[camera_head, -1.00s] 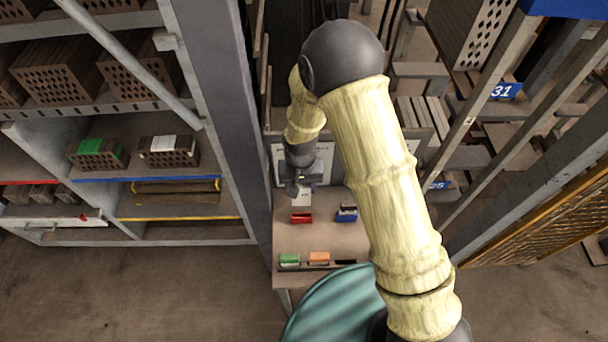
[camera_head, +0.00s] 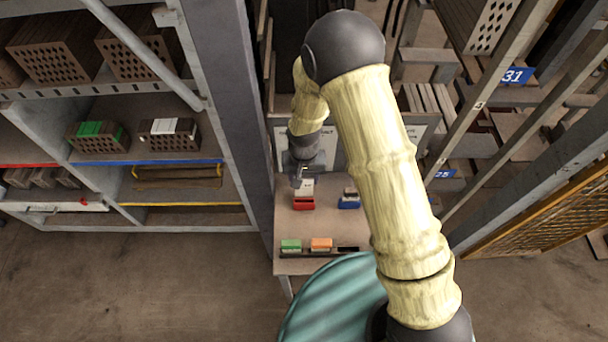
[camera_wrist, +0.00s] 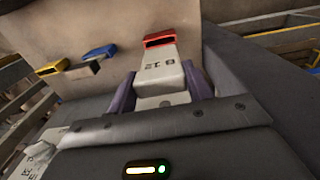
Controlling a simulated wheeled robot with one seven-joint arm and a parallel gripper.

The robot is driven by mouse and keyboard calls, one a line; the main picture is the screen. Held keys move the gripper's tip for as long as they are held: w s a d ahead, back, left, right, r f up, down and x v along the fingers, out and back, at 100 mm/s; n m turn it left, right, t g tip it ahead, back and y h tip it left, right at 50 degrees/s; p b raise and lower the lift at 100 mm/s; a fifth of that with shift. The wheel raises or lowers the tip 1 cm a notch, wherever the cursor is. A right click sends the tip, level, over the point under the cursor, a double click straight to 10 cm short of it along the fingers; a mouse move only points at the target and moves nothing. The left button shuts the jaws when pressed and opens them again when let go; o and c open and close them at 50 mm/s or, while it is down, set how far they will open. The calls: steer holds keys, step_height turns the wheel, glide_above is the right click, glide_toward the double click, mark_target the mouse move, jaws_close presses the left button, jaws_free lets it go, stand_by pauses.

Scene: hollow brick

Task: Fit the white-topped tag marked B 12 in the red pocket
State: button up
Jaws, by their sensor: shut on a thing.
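The white B 12 tag (camera_wrist: 158,72) stands out from between my gripper's purple fingers (camera_wrist: 158,92) in the wrist view. My gripper (camera_head: 297,182) is shut on it. The tag's far end meets the mouth of the red pocket (camera_wrist: 160,38); how deep it sits inside I cannot tell. In the head view the tag (camera_head: 307,186) shows as a small pale patch just above the red pocket (camera_head: 303,204), partly hidden by my gripper.
A blue pocket (camera_head: 349,203) with a tag in it stands to the right; a yellow pocket (camera_wrist: 52,68) shows in the wrist view. Green (camera_head: 291,245) and orange (camera_head: 321,244) blocks lie at the table's (camera_head: 290,225) front. A grey post (camera_head: 232,90) stands left.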

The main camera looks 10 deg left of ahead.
mark_target(304, 192)
steer(key=shift+f+b, duration=0.45)
steer(key=shift+f, duration=0.5)
steer(key=shift+s+f+b, duration=0.1)
steer(key=shift+f+b, duration=2.3)
steer(key=shift+f, duration=0.85)
stand_by(1.1)
steer(key=o, duration=1.1)
steer(key=shift+c, duration=0.2)
steer(key=shift+r, duration=0.1)
step_height(304, 192, up, 17)
steer(key=b, duration=0.3)
steer(key=shift+r, duration=0.15)
